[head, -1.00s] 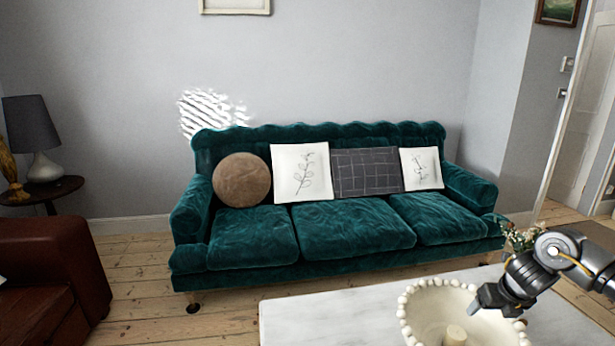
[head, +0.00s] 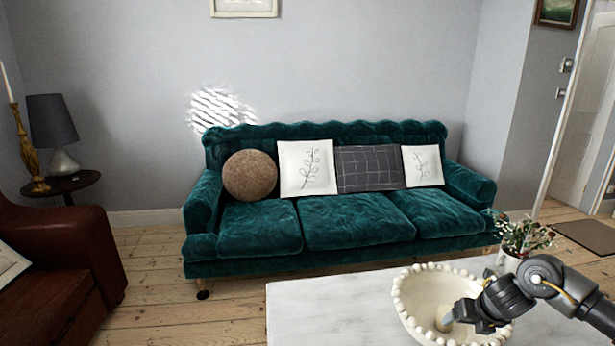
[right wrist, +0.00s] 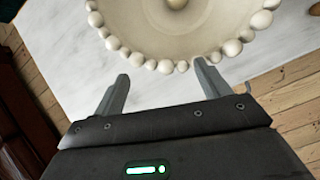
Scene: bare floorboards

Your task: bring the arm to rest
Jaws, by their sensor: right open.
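My right gripper (head: 463,319) reaches in from the right in the head view, over the near side of a cream bowl with a beaded rim (head: 405,316). In the right wrist view its two fingers (right wrist: 160,85) are apart with nothing between them, and the bowl's beaded rim (right wrist: 150,64) lies just beyond the fingertips. I cannot tell whether they touch the bowl. A small pale candle-like piece (head: 444,322) is inside the bowl, partly hidden by the gripper. My left gripper is not in view.
The bowl stands on a white marble table (head: 320,312). A flowering plant in a white pot (head: 524,238) stands beside my right arm. A green sofa (head: 350,222) with cushions is behind the table. A brown leather armchair (head: 90,240) is at the left.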

